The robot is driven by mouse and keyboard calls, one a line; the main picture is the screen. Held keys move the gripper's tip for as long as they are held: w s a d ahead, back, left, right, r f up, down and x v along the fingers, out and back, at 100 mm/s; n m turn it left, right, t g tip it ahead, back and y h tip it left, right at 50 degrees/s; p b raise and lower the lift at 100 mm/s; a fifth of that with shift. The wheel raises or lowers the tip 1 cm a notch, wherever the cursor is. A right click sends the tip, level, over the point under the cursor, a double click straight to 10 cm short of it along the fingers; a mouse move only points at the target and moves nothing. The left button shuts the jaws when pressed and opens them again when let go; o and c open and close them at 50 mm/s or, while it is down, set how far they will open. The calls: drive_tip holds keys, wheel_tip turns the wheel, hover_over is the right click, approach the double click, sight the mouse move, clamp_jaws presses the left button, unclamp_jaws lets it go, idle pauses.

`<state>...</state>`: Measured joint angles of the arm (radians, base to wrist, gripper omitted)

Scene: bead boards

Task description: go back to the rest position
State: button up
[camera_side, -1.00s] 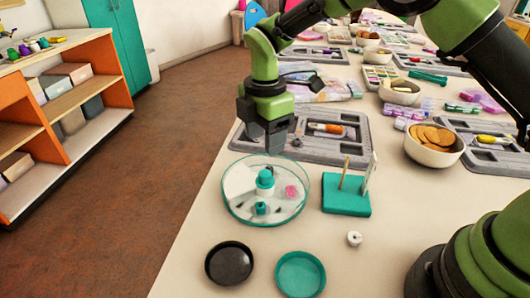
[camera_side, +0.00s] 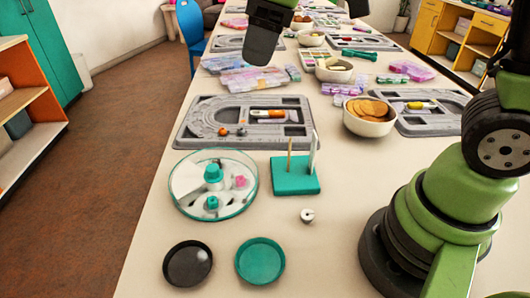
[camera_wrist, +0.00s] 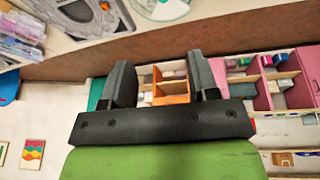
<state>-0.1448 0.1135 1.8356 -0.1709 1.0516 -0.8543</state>
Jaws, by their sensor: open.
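My gripper (camera_side: 262,42) is raised high at the top of the side view, clear of the table. Only its dark lower part shows there. In the wrist view my gripper (camera_wrist: 163,78) has its two dark fingers wide apart with nothing between them. The wrist camera looks sideways across the room, with the table edge at the top. On the table are a grey bead board (camera_side: 190,143) with orange beads, a round clear dish (camera_side: 180,208) with teal and pink pieces, and a teal peg stand (camera_side: 296,182).
A small white bead (camera_side: 307,215) lies by the stand. A black dish (camera_side: 188,264) and a teal dish (camera_side: 260,261) stand in front. A bowl of round brown pieces (camera_side: 370,117) and more boards stand farther back. Shelves (camera_wrist: 172,88) are beyond the table.

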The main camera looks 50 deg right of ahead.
drive_tip(key=s+d+r+m+t, duration=0.1)
drive_tip(key=s+m+t, duration=0.1)
drive_tip(key=s+m, duration=0.4)
drive_tip(key=s+d+m+t, duration=0.2)
drive_tip(key=s+m, duration=0.3)
drive_tip(key=s, duration=0.4)
drive_tip(key=shift+r+m, duration=0.4)
